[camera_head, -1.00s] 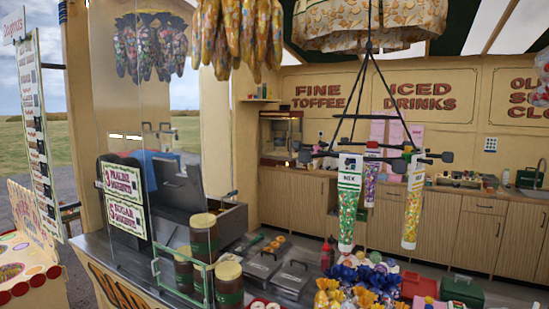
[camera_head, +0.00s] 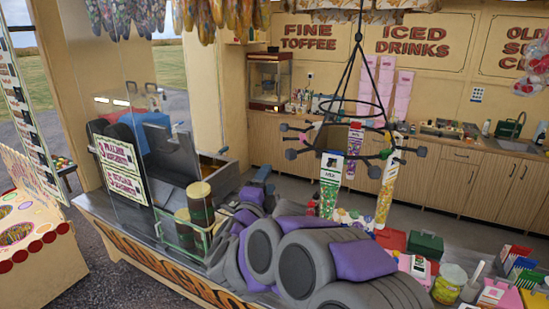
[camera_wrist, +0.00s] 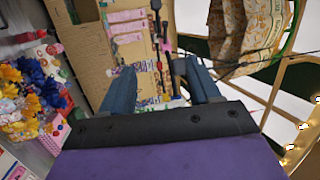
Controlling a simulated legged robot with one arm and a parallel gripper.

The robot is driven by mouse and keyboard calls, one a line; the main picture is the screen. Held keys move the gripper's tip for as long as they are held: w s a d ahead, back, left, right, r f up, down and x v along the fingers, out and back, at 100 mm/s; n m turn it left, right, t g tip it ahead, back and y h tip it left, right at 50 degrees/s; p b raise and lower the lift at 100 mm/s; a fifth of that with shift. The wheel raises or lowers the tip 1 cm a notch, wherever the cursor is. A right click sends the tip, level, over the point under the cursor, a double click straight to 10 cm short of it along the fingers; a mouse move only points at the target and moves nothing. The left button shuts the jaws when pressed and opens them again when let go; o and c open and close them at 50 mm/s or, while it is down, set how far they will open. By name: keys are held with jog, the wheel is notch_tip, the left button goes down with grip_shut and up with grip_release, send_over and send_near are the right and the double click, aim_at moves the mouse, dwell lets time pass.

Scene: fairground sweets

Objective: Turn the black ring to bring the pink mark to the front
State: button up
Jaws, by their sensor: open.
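The black ring (camera_head: 318,137) hangs level over the counter from dark rods, with a thinner hoop above it and several knobbed arms sticking outward. Tubes of sweets hang from it; the front one is a green tube (camera_head: 330,185) and an orange-yellow tube (camera_head: 386,190) hangs to its right.
Glass-fronted counter with brown jars (camera_head: 201,203) stands at left. A green box (camera_head: 425,244), a jar (camera_head: 449,283) and sweets crowd the counter at right. Wooden cabinets (camera_head: 480,180) line the back. The air around the ring looks mostly clear.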

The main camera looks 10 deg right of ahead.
aim_at(289, 158)
jog(key=w+d+r+m+h+p, duration=0.1)
jog(key=w+d, duration=0.1)
jog(key=w+d+r+m+h, duration=0.1)
jog(key=d, duration=0.1)
jog(key=w+d+r+g+h+p, duration=0.1)
jog(key=w+d+r, duration=0.1)
jog(key=d, duration=0.1)
jog(key=shift+w+m+h+p, duration=0.3)
jog(key=shift+w+m, duration=0.05)
jog(key=shift+m, duration=0.05)
jog(key=shift+w+d+r, duration=0.25)
jog(key=shift+w+d, duration=0.1)
jog(key=shift+w, duration=0.1)
